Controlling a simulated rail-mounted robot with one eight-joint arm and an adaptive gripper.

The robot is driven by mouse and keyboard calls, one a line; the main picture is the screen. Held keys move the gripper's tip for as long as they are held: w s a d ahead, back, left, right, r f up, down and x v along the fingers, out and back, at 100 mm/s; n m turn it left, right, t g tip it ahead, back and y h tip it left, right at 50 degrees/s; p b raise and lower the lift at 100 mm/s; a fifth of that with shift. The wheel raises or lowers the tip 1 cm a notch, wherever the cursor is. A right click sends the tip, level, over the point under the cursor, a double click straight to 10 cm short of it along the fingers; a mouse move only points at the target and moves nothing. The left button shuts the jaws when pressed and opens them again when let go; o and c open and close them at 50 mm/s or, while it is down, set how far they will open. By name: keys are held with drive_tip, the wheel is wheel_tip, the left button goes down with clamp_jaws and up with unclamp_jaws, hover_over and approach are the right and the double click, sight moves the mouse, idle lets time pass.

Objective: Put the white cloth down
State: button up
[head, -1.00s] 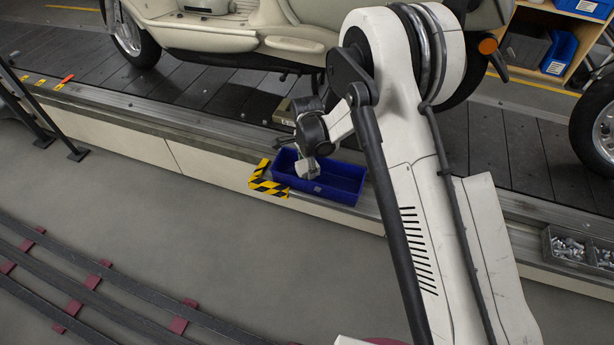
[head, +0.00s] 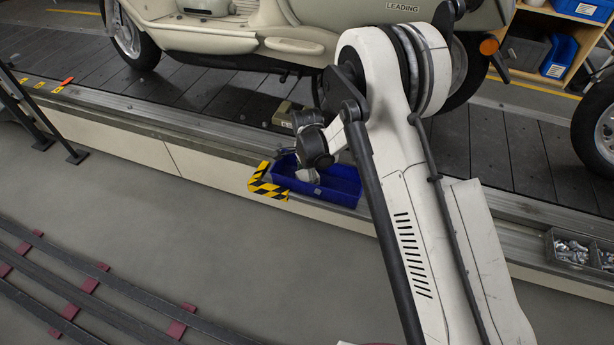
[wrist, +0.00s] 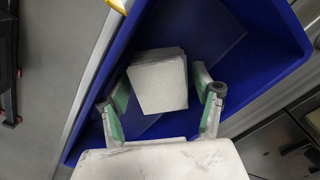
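The white cloth (wrist: 158,80) shows in the wrist view as a pale, folded, squarish stack inside the blue bin (wrist: 262,62). My gripper (wrist: 162,92) straddles it, with one green-padded finger on each side. The fingers are spread, and a gap shows between the cloth and the right finger. The left finger is close to the cloth's edge; I cannot tell whether it touches. In the head view the blue bin (head: 338,190) sits on the conveyor's edge ledge, with my gripper reaching down into it. My wrist hides much of the bin's inside there.
Yellow-black tape (head: 266,186) marks a corner left of the bin. A cream scooter (head: 230,38) stands on the slat conveyor behind. A tray of metal parts (head: 572,248) sits at the right. The grey floor in front is clear up to the dark rails (head: 100,290).

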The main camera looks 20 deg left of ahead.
sight(307, 175)
drive_tip(key=shift+r, duration=0.1)
wheel_tip(307, 175, up, 12)
drive_tip(key=p, duration=0.4)
drive_tip(key=shift+r, duration=0.1)
